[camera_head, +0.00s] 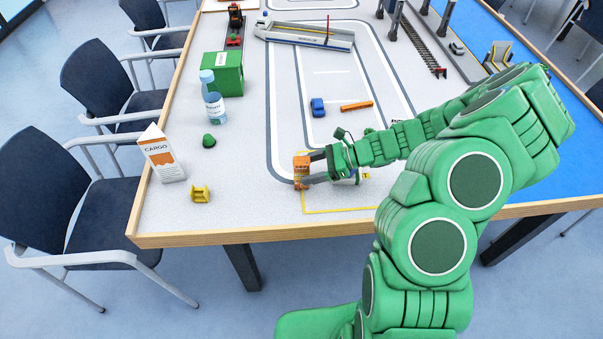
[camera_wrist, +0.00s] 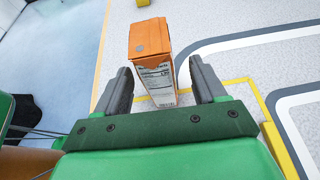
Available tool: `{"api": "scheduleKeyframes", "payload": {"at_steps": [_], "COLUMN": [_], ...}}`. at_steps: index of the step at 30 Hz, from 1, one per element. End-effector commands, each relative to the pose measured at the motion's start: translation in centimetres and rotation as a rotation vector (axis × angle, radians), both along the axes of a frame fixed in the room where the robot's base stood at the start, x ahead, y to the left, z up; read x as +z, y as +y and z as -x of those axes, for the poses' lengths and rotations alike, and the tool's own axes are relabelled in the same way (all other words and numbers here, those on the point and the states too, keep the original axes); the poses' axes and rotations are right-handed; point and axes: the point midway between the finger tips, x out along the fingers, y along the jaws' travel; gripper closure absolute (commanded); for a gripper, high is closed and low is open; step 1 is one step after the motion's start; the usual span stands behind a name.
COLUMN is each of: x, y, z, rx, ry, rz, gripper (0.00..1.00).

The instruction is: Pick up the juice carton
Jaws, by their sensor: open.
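The juice carton (camera_head: 301,167) is a small orange box standing upright near the table's front edge, at the left side of a yellow outline. In the wrist view the carton (camera_wrist: 153,62) shows its orange top and a white printed panel. My gripper (camera_head: 314,169) is at the carton, reaching in from the right. In the wrist view my gripper (camera_wrist: 161,82) is open, with one finger on either side of the carton's lower part. A gap shows at each side. The fingers partly hide the carton in the head view.
A white and orange carton marked CARGO (camera_head: 162,155) stands to the left. A yellow piece (camera_head: 200,194), a green lump (camera_head: 209,141), a bottle (camera_head: 214,107) and a green box (camera_head: 228,75) are nearby. A blue car (camera_head: 318,107) and orange bar (camera_head: 356,106) lie beyond.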

Motion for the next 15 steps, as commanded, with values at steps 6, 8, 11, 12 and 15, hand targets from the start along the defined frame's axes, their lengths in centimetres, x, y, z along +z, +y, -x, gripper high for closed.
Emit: {"api": "scheduleKeyframes", "payload": {"at_steps": [6, 8, 11, 12, 15], "x": [-0.8, -1.0, -1.0, -1.0, -1.0], "y": [2.4, 2.6, 2.6, 2.6, 2.6], "z": [0.1, 0.1, 0.1, 0.1, 0.1], "rx": [0.003, 0.002, 0.001, 0.001, 0.001], "ry": [0.001, 0.001, 0.0, 0.0, 0.0], "rz": [-0.004, -0.003, -0.002, -0.002, -0.002], "gripper": [0.3, 0.3, 0.3, 0.3, 0.33]}}
